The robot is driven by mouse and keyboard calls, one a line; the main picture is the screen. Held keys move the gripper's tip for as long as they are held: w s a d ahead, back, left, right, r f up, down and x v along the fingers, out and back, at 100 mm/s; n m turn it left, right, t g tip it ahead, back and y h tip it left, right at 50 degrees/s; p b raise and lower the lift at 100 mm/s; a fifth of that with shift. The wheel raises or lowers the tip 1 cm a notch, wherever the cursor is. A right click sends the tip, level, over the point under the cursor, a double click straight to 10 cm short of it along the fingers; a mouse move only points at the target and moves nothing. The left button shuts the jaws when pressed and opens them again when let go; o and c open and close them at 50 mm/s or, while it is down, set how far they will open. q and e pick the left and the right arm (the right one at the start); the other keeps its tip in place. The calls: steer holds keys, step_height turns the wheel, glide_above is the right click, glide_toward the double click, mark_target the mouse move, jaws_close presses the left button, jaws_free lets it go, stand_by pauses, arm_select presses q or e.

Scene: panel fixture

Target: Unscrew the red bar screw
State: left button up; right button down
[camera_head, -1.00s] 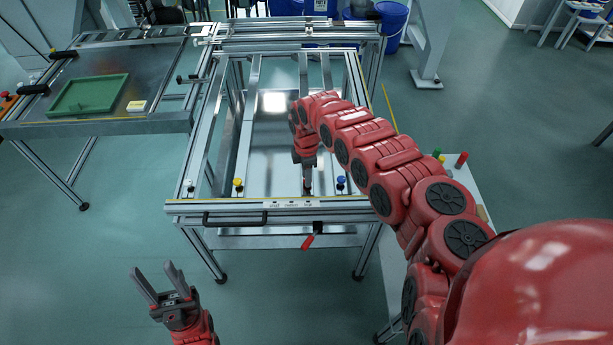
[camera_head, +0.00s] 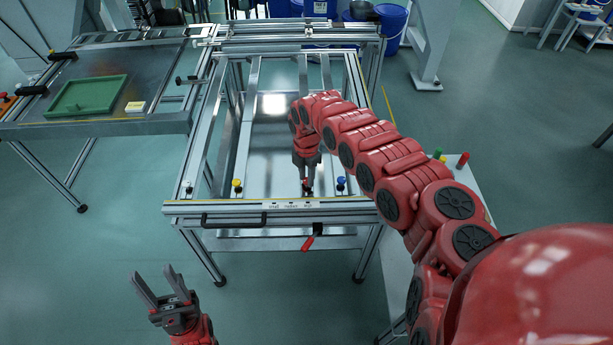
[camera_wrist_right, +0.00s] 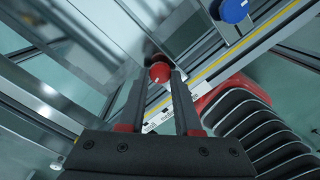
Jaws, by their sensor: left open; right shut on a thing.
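The red bar screw (camera_head: 306,183) stands at the front rail of the aluminium panel fixture (camera_head: 182,207). Its round red head (camera_wrist_right: 160,73) shows between the fingertips in the right wrist view. My right gripper (camera_head: 307,187) reaches down from above and is shut on this head; it also shows in the right wrist view (camera_wrist_right: 159,78). The screw's lower part is mostly hidden. My left gripper (camera_head: 157,277) is open and empty, in front of the fixture at lower left, well away from the screw.
A blue-headed screw (camera_head: 341,183) is close to the right of the red one; a yellow-headed screw (camera_head: 237,185) is further left. A red lever (camera_head: 309,242) hangs below the front rail. A table with a green tray (camera_head: 88,96) stands at left. A side table (camera_head: 398,272) stands at right.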

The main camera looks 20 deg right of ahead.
steer(key=c, duration=0.6)
jaws_free()
step_height(320, 180, up, 17)
steer(key=b, duration=0.1)
steer(key=shift+r, duration=0.2)
